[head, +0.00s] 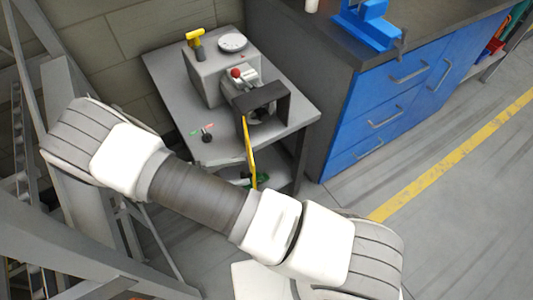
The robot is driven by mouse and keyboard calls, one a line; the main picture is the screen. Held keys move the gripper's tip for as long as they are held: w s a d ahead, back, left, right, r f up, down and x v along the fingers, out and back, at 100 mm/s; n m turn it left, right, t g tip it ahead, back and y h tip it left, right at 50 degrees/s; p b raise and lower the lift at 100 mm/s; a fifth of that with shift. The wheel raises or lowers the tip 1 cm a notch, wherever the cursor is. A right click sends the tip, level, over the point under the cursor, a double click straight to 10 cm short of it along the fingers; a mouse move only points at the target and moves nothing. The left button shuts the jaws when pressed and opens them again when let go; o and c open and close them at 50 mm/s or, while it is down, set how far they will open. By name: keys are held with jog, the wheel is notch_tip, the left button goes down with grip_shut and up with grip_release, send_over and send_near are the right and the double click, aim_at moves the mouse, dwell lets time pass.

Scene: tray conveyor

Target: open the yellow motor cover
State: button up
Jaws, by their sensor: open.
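The yellow motor cover (250,155) is a thin yellow panel seen nearly edge-on. It stands out toward me from the left edge of a dark box-shaped housing (275,93) on the grey table, and the front of the housing looks open with a dark round part inside. The lower end of the cover reaches down past the table's front edge in the picture, close above my arm. My arm crosses the foreground from lower right to upper left. My gripper does not show in the head view.
The grey table (170,80) also holds a grey box with a yellow handle (194,38), a round white dial (232,43), a red knob (237,73) and a small lever (207,134). A blue-drawered workbench (375,110) stands to the right. Metal framework fills the left. Floor at right is clear.

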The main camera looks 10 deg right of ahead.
jog(key=s+d+r+p, duration=0.1)
jog(key=d+r+p, duration=0.1)
jog(key=d+r, duration=0.6)
jog(key=d, duration=0.3)
jog(key=shift+s+d+r+p, duration=0.3)
jog(key=shift+r+p, duration=0.1)
